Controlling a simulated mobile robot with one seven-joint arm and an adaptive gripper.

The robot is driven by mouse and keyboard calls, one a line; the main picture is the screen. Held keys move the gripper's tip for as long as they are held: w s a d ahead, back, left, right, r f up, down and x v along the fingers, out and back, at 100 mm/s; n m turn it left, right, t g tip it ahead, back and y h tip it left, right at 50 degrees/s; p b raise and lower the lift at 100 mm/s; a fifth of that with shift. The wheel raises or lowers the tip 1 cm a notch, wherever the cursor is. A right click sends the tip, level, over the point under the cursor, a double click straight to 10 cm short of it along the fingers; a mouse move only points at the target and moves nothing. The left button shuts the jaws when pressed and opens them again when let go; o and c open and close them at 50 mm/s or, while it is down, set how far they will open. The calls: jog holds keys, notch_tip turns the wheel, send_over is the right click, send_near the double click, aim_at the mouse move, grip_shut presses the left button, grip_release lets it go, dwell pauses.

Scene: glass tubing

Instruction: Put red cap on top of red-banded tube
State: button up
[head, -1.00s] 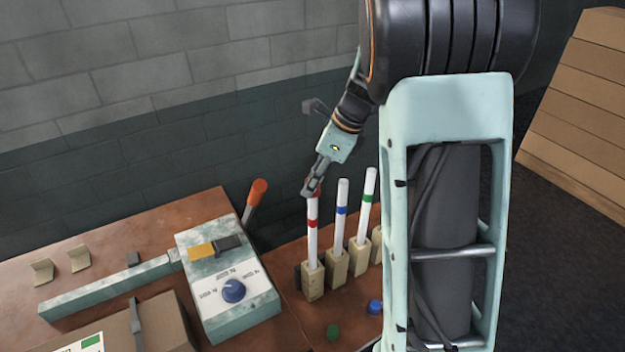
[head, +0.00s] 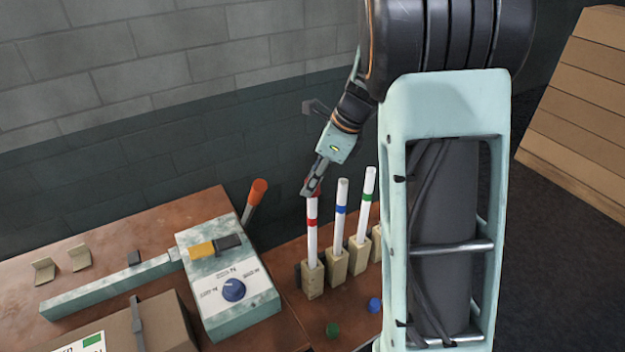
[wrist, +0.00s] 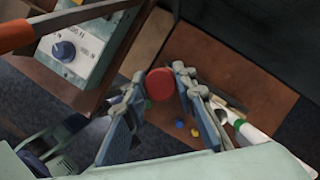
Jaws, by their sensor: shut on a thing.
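The red-banded tube (head: 312,240) stands upright in the leftmost tan holder. My gripper (head: 311,188) is at this tube's top, pointing down. In the wrist view my gripper (wrist: 160,84) is shut on the red cap (wrist: 160,84), which sits between the two fingertips. In the head view only a sliver of red shows beside the fingers, at the tube's top. The cap appears to be on or just over the tube's mouth; I cannot tell whether it is seated. In the wrist view the cap hides the tube.
Blue-banded (head: 340,225) and green-banded (head: 364,215) tubes stand close to the right in tan holders (head: 336,266). A green cap (head: 332,330) and a blue cap (head: 374,305) lie on the table in front. A control box (head: 228,290) and orange-tipped lever (head: 255,200) stand left.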

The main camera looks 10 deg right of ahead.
jog(key=shift+f+b, duration=0.45)
jog(key=shift+f, duration=0.8)
dwell(0.9)
dwell(0.4)
jog(key=o, duration=1.4)
jog(key=shift+r+p, duration=2.5)
jog(key=shift+r, duration=0.25)
jog(key=shift+r+p, duration=0.6)
jog(key=shift+r, duration=0.7)
